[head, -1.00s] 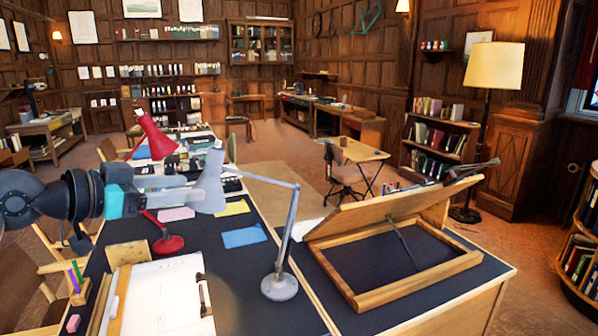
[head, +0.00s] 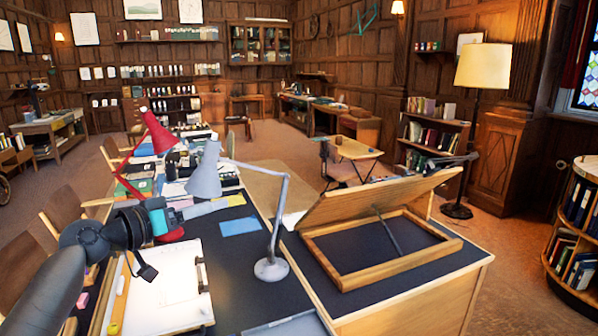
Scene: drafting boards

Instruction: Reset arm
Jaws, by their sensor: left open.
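My left gripper (head: 208,208) is at the end of my left arm, which comes in from the lower left. It is over the dark drafting desk, above the top of the clipboard with white paper (head: 170,285). It is open, and nothing shows between its fingers. The grey desk lamp (head: 272,268) stands just right of it, with its shade above the gripper. My right gripper is not in view.
A tilted wooden drafting board (head: 375,198) stands open on the right part of the desk. A blue sheet (head: 240,226) lies behind the grey lamp. Chairs (head: 75,210) line the left side. A floor lamp (head: 495,66) stands at the right. Open floor lies at the far left.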

